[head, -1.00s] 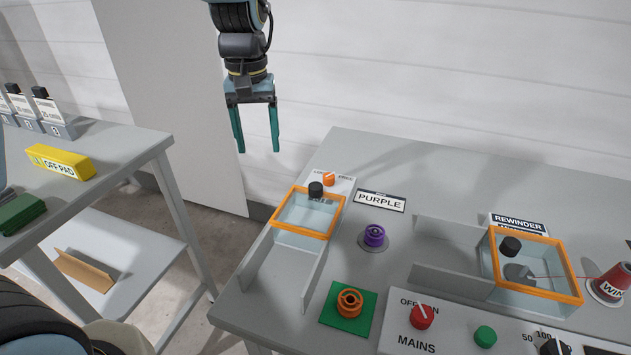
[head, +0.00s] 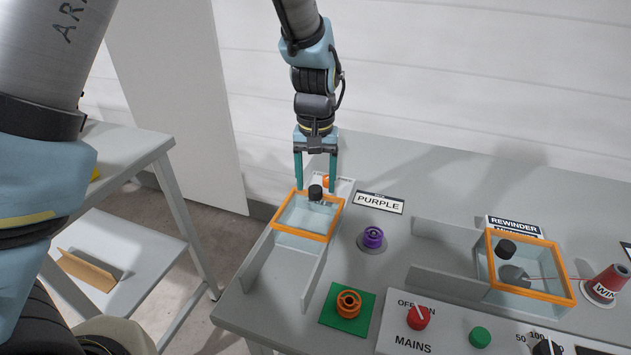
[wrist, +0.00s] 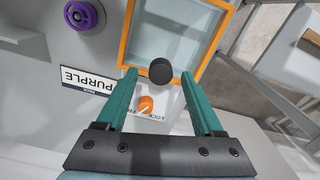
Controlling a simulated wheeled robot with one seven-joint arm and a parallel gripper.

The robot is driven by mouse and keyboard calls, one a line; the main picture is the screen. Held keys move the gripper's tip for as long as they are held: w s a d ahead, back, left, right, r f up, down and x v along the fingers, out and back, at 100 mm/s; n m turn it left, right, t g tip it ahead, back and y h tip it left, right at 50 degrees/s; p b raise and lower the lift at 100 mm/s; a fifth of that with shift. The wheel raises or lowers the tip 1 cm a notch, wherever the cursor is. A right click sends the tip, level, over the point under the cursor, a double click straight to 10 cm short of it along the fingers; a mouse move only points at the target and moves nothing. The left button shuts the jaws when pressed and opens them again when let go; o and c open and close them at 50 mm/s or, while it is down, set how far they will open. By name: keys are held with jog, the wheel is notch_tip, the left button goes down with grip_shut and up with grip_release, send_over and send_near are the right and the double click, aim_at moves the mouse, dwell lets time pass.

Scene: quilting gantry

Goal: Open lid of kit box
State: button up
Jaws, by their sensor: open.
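A clear box with an orange-framed lid (head: 282,231) stands at the table's left end; the lid looks closed. A black knob (head: 315,192) sits at the lid's back edge. In the wrist view the knob (wrist: 160,71) appears between the fingertips of my gripper (wrist: 159,75), with a gap on both sides. My gripper (head: 316,190) points down, open and empty, over that edge. How far the tips are above the knob is hard to tell. Behind the lid, an orange dial (wrist: 146,104) sits on a plate marked LOCK; the rest of its lettering is partly hidden by my gripper.
A PURPLE sign (head: 378,202) and a purple spool (head: 373,237) are to the right. Grey upright walls (head: 313,278) flank the front of the box. A second orange-framed clear box (head: 530,291) by the REWINDER sign is farther right. An orange ring sits on a green pad (head: 335,316).

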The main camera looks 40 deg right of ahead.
jog(key=shift+f, duration=0.75)
jog(key=shift+c, duration=0.3)
grip_shut()
dwell(0.6)
